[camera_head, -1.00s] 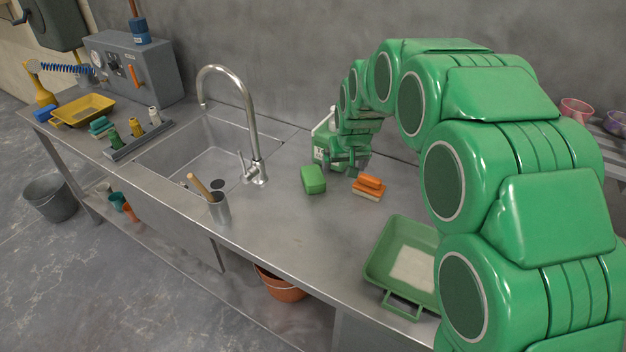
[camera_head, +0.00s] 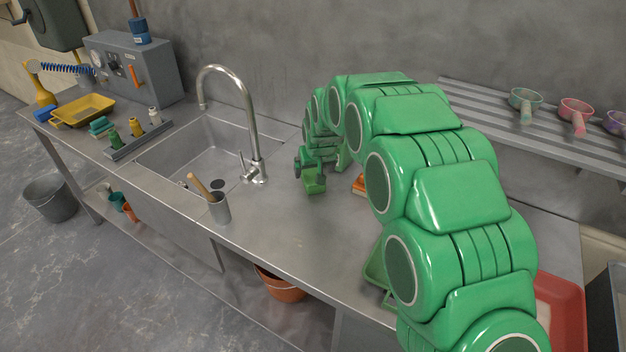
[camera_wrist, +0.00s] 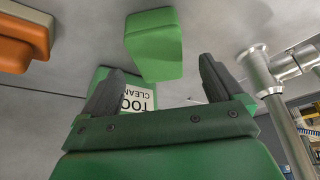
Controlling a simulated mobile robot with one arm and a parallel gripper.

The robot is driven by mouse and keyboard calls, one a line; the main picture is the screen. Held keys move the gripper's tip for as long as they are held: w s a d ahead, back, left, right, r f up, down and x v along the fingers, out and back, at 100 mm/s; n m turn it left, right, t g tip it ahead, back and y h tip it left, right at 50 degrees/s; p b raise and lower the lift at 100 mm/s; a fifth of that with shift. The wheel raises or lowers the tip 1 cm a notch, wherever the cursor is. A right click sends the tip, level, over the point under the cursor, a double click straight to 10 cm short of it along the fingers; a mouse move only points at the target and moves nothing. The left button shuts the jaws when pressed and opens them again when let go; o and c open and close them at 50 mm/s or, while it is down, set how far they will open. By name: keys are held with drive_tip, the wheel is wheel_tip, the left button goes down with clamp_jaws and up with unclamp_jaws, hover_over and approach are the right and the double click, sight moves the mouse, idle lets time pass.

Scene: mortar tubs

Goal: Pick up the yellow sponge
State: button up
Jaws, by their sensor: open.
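I see no yellow sponge in either view. A green sponge (camera_wrist: 154,48) lies on the steel counter, ahead of my gripper's fingers in the wrist view; in the head view it (camera_head: 315,187) is partly covered by my gripper (camera_head: 310,172). My gripper's two dark fingers (camera_wrist: 160,86) are apart, with nothing held between them. An orange sponge (camera_wrist: 22,38) is at the upper left of the wrist view; in the head view only a bit of it (camera_head: 357,185) shows beside my arm.
A green container with a "TOOL CLEAN" label (camera_wrist: 140,103) shows behind the fingers. The sink (camera_head: 190,150), faucet (camera_head: 255,130) and a steel cup with a wooden handle (camera_head: 219,208) are left. A green tray (camera_head: 374,270) and red tub (camera_head: 562,310) are partly hidden by my arm.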

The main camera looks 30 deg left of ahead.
sight(313, 175)
drive_tip(key=shift+x, duration=2.4)
drive_tip(key=shift+f, duration=0.1)
drive_tip(key=shift+d, duration=0.1)
drive_tip(key=c, duration=1.1)
drive_tip(key=shift+r, duration=1.9)
drive_tip(key=s+d, duration=1.2)
drive_tip(key=shift+s+d, duration=0.3)
drive_tip(key=shift+d, duration=0.05)
